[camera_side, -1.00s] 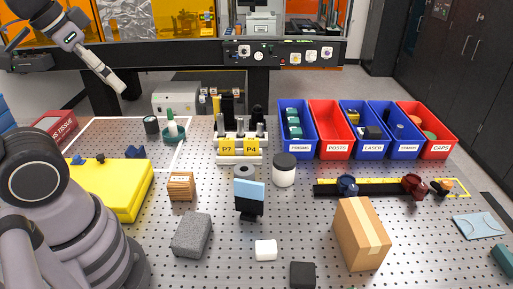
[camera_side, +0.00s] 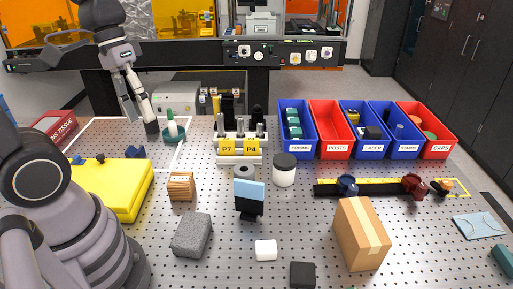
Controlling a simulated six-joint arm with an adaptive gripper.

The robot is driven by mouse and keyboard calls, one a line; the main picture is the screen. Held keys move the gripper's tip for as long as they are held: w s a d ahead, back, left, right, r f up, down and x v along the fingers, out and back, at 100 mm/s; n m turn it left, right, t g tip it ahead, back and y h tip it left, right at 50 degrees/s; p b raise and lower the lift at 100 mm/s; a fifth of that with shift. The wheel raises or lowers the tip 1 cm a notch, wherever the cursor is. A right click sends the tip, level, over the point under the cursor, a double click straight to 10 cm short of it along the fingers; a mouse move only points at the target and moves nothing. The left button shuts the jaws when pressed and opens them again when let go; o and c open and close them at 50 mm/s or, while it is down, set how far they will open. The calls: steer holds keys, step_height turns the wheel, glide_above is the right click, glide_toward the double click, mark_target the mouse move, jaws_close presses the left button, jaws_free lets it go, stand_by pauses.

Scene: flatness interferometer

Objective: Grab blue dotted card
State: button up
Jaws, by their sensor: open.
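A light blue card (camera_side: 478,226) with faint markings lies flat near the right edge of the perforated table; dots on it are too small to make out. Another plain light blue piece (camera_side: 250,191) stands upright in a black holder (camera_side: 249,211) near the middle. My gripper (camera_side: 139,116) is open and points down at the back left, close to a small black cylinder (camera_side: 152,127). It is far from both blue pieces, and nothing shows between its fingers.
A rail (camera_side: 385,188) with mounts lies behind. Blue and red bins (camera_side: 330,145) line the back right. A grey block (camera_side: 191,235) stands front left.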

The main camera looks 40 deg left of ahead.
steer(key=w+d+f+n+g+h, duration=0.4)
steer(key=h, duration=0.2)
steer(key=n+t+h, duration=0.7)
steer(key=n+t, duration=0.4)
steer(key=n, duration=0.5)
glide_above(249, 197)
steer(key=s+v, duration=0.1)
steer(key=v, duration=0.3)
step_height(249, 197, down, 15)
step_height(249, 197, down, 9)
steer(key=a+n+t+y, duration=0.1)
steer(key=n+t, duration=0.1)
steer(key=x, duration=0.5)
steer(key=shift+w+f, duration=0.2)
steer(key=shift+f, duration=0.15)
jaws_close()
